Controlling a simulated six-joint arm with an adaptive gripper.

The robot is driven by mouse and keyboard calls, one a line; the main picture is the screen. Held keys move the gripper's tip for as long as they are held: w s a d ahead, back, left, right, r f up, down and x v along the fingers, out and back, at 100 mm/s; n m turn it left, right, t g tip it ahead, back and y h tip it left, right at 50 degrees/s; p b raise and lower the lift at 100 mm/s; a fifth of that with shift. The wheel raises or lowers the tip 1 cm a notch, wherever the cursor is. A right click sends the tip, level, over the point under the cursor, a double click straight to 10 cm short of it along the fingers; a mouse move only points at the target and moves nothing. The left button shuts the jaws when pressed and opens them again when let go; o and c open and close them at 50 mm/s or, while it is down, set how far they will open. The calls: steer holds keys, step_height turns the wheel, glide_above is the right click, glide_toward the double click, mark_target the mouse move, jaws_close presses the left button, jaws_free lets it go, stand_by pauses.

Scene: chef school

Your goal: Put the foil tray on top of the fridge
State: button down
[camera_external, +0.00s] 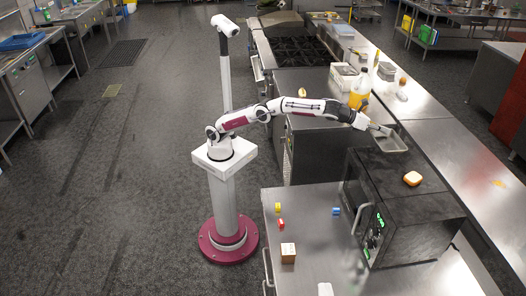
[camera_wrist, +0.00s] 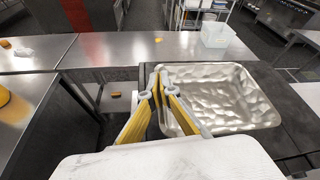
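The foil tray (camera_external: 390,143) is a shallow silver rectangular pan. In the wrist view the tray (camera_wrist: 225,95) is empty, with a crinkled bottom. The black box-shaped appliance (camera_external: 385,168), possibly the fridge, has a handle and green displays. The tray is at or over its back edge; I cannot tell whether it touches the top.
An orange-and-white item (camera_external: 412,179) lies on the black appliance. A yellow bottle (camera_external: 360,88) and white containers stand behind my forearm. Small colored blocks and a brown box (camera_external: 288,253) are on the front steel table (camera_external: 315,240). The long steel counter (camera_external: 465,165) is mostly clear.

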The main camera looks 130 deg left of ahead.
mark_target(382, 137)
steer(key=shift+f, duration=0.15)
steer(key=shift+f, duration=1.8)
steer(key=shift+f, duration=0.1)
steer(key=shift+f, duration=1.9)
steer(key=shift+f, duration=0.15)
steer(key=c, duration=2.8)
jaws_free()
steer(key=o, duration=0.5)
